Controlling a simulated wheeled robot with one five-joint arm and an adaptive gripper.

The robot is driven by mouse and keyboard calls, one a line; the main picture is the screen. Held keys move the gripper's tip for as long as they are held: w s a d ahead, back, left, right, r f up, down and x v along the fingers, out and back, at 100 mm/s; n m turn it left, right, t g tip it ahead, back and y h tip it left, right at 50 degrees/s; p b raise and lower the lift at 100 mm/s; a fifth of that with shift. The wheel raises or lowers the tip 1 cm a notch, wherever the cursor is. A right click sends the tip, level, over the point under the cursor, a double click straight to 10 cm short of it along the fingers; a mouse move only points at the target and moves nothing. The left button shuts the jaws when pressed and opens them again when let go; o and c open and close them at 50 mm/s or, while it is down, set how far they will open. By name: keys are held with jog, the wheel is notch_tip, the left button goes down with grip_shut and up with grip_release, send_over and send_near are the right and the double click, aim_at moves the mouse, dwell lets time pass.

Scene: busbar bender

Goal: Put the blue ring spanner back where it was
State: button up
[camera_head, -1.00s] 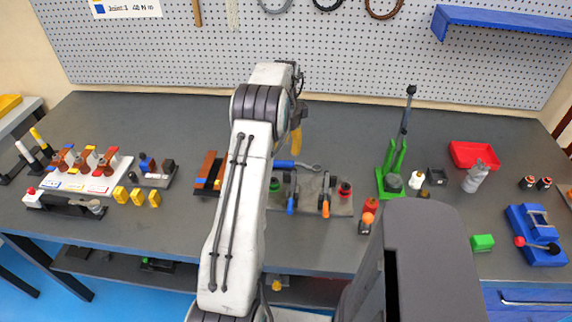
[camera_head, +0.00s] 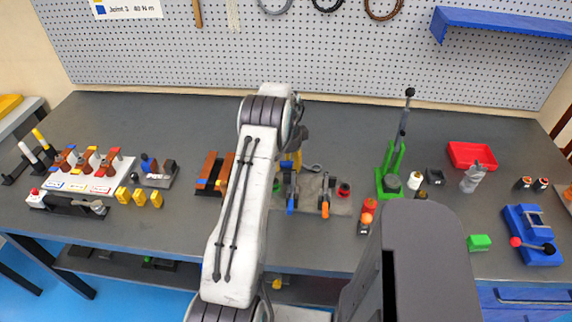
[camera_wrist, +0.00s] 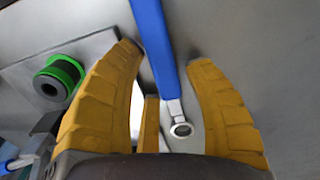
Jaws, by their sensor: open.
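The ring spanner shows in the wrist view with a blue handle (camera_wrist: 153,42) and a metal ring end (camera_wrist: 181,129). Its handle runs between the two yellow fingers of my gripper (camera_wrist: 165,62), with gaps on both sides. In the head view the spanner's metal end (camera_head: 313,168) pokes out to the right of my gripper (camera_head: 290,161), on the bench behind the grey plate with the clamps. My gripper is open, low over the spanner, and holds nothing.
The grey plate (camera_head: 310,207) carries a blue-handled and an orange-handled clamp just in front. The green bender (camera_head: 391,172) stands to the right. A brown block (camera_head: 210,170) is to the left.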

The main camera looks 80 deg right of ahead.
grip_shut()
dwell(0.4)
jog(key=shift+r, duration=0.1)
